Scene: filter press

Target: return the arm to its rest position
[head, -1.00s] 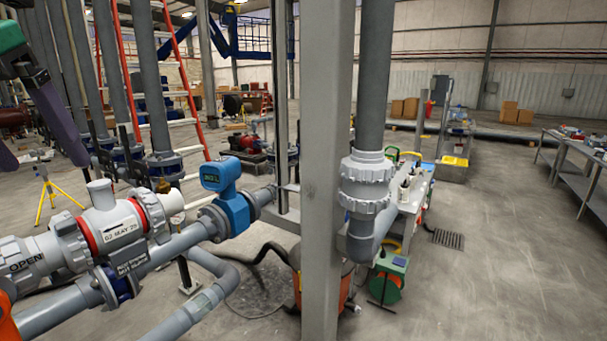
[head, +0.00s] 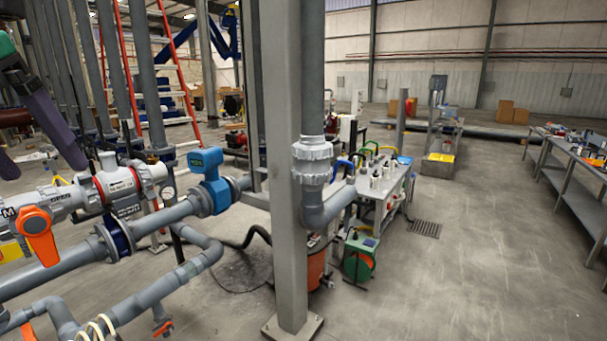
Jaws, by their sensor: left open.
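My left gripper (head: 43,168) hangs in the upper left corner of the head view, with two purple fingers pointing down and a green part above them. The fingers are spread wide and I see nothing between them. Part of the gripper is cut off by the left edge. Behind and below it is a pipe run with a white valve body (head: 122,187) and an orange handle (head: 38,236). The gripper appears apart from the pipes. My right gripper is not in the view.
A blue flow meter (head: 208,178) sits on the pipe. A grey post (head: 284,180) stands in the middle. A bench with bottles (head: 382,184) and a green reel (head: 358,259) stand behind it. Open floor (head: 460,290) lies to the right, before a grey table (head: 575,185).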

